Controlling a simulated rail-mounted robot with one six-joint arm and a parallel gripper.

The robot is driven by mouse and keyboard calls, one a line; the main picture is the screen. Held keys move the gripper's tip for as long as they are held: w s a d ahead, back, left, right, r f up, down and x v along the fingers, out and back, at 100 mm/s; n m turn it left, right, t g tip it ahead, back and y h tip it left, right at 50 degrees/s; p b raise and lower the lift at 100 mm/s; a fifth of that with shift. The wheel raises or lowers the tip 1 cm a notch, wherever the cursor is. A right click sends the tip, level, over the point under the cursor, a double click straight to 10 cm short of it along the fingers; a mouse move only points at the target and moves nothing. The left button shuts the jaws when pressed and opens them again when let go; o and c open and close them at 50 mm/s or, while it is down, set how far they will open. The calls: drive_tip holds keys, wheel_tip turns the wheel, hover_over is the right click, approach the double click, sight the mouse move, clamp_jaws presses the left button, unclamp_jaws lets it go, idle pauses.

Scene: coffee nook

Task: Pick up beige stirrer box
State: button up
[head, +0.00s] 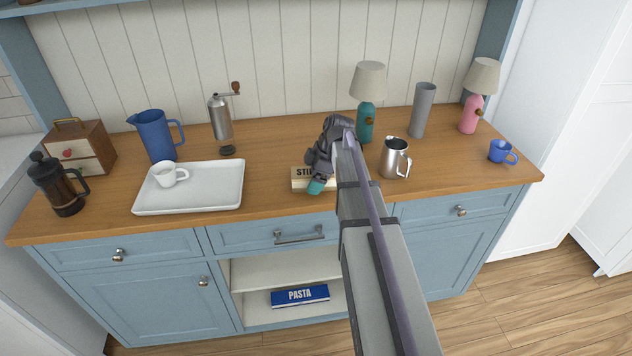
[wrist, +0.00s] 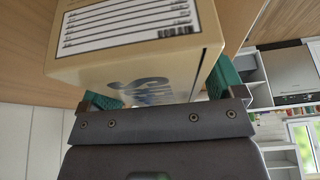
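The beige stirrer box (head: 300,180) lies on the wooden counter, right of the centre, its dark lettering partly covered by my gripper. My gripper (head: 318,182) is down over the box, with one teal fingertip in front of its front face. In the wrist view the box (wrist: 135,78) fills the upper middle, showing a white lined label with a barcode. The teal fingers of my gripper (wrist: 162,92) are spread wide, one on each side of the box. Whether they touch it is hard to tell.
A steel milk jug (head: 394,158) stands close right of my gripper, and a teal lamp (head: 366,118) stands behind it. A white tray (head: 190,204) with a white cup (head: 167,174) lies left. A grinder (head: 221,125) stands at the back. The counter between tray and box is clear.

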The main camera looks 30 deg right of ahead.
drive_tip(key=c, duration=0.9)
wheel_tip(320, 180, up, 10)
drive_tip(key=p, duration=1)
drive_tip(key=shift+r, duration=0.15)
